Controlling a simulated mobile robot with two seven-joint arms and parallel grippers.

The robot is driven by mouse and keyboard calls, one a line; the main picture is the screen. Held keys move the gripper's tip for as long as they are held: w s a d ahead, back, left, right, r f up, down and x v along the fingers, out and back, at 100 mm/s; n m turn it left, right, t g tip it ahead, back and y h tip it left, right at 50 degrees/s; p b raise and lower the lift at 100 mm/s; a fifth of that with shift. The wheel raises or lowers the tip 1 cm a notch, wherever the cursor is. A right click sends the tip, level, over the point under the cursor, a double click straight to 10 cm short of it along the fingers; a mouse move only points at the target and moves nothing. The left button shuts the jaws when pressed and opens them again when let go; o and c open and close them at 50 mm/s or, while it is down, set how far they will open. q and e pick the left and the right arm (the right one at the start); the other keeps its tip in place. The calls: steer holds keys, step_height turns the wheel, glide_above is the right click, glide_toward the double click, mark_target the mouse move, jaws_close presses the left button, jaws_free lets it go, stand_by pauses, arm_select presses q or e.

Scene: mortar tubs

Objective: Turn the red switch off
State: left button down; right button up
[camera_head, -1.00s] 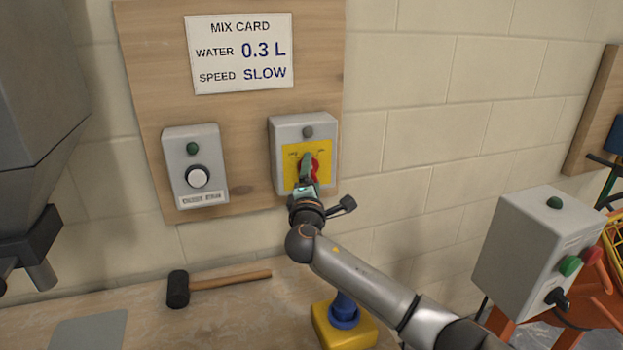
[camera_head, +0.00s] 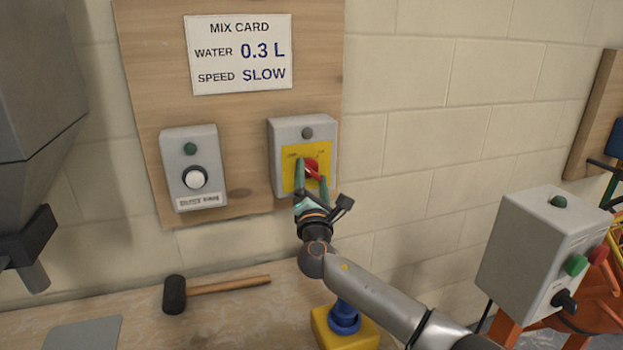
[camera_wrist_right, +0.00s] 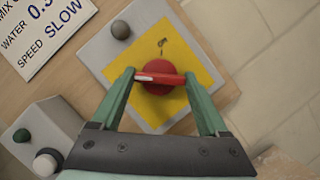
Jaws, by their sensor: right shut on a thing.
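The red switch (camera_head: 310,168) is a rotary knob on a yellow plate (camera_head: 291,153) on a grey box (camera_head: 288,129), fixed to a wooden wall board. In the right wrist view, the red switch (camera_wrist_right: 160,78) has a bar handle with a pale mark at its left end, lying roughly level across the picture. My right gripper (camera_head: 312,176) is at the switch, its green fingers on either side. In the wrist view, the right gripper (camera_wrist_right: 160,80) is shut on the bar, a fingertip at each end. The lamp (camera_head: 307,132) above looks dark grey. My left gripper is not in view.
A second grey box (camera_head: 191,148) with a green lamp and white button is on the board's left. A mallet (camera_head: 215,289) lies on the bench below. A control box (camera_head: 520,247) with green and red buttons stands at right. A blue-and-yellow object (camera_head: 345,325) is under my arm.

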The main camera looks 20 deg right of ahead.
stand_by(0.3)
steer(key=o, duration=1.2)
steer(key=shift+o, duration=0.2)
steer(key=shift+s, duration=0.1)
steer(key=b+v, duration=0.1)
steer(key=v, duration=1.1)
steer(key=shift+s, duration=0.15)
